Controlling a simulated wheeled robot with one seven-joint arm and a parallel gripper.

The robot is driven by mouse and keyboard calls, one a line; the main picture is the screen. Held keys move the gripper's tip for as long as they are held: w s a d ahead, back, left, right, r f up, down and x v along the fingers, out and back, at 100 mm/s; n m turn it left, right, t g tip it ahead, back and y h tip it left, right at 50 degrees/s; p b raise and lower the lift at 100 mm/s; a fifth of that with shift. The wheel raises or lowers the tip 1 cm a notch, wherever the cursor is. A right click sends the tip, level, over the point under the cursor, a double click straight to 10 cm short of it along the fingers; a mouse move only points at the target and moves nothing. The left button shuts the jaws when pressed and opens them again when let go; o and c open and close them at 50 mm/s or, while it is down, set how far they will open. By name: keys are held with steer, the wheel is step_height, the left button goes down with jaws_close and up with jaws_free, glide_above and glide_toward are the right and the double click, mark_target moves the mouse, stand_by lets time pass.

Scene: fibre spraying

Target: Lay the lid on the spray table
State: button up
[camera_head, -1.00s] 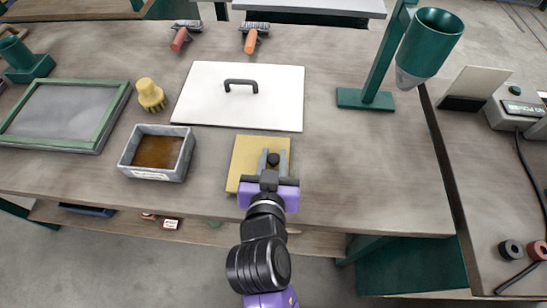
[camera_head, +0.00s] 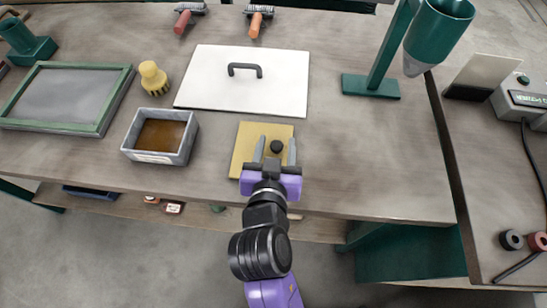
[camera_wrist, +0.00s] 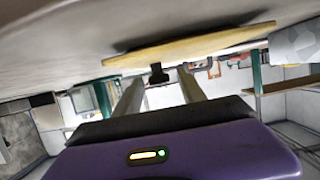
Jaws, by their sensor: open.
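The lid, a yellow square board (camera_head: 248,143) with a black knob (camera_head: 276,147), lies on the spray table (camera_head: 370,165) near its front edge. In the wrist view the lid (camera_wrist: 205,45) appears edge-on against the table surface, with a dark shadow along it. My gripper (camera_head: 275,151) is open over the lid. Its two fingers stand apart on either side of the knob. In the wrist view the knob (camera_wrist: 158,74) shows between the spread fingers, and no contact is visible.
A white panel with a black handle (camera_head: 205,85) lies just behind the lid. A grey tray of brown liquid (camera_head: 130,140) stands to the left, with a yellow brush (camera_head: 153,78) and green-framed screen (camera_head: 100,125). A green funnel stand (camera_head: 370,88) is at the right.

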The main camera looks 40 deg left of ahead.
steer(key=b+v, duration=0.1)
steer(key=v, duration=1)
steer(key=shift+s, duration=0.25)
steer(key=shift+d, duration=0.15)
steer(key=s+d+f+m+h, duration=0.1)
steer(key=d+f, duration=0.3)
steer(key=d, duration=0.5)
steer(key=d+f+h, duration=0.1)
steer(key=d+f, duration=0.2)
steer(key=d, duration=0.6)
steer(key=s+d+r+m+t+h, duration=0.1)
steer(key=s+d+r+m+h, duration=0.1)
steer(key=s+d, duration=0.4)
steer(key=s+d+r+m+t+h, duration=0.2)
steer(key=s+d, duration=0.4)
steer(key=d, duration=0.4)
steer(key=shift+s+d+r+m+h, duration=0.15)
steer(key=shift+s+r+m+h, duration=0.15)
steer(key=shift+r+m+h, duration=0.35)
steer(key=shift+f, duration=0.15)
